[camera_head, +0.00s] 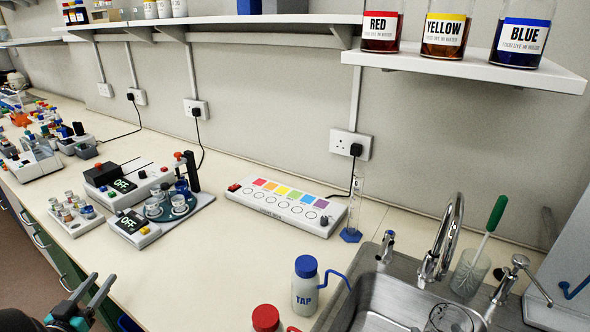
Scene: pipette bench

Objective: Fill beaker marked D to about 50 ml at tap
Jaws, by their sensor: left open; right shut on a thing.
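A clear glass beaker (450,318) shows at the bottom edge of the picture, over the sink (385,303), cut off by the frame. Its rim is visible, but I cannot see a letter D, its graduations or whether it holds water. The chrome swan-neck tap (441,240) stands at the back of the sink, above and behind the beaker. No water stream is visible. My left gripper (103,278) is open and empty near the front edge of the bench, far left of the sink. My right gripper is outside the picture.
A white bottle with blue cap and spout (305,288) and a red cap (265,318) stand left of the sink. A glass with a green-handled brush (470,272) and a side tap (512,275) stand right of the swan-neck tap. The bench's front middle is clear.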

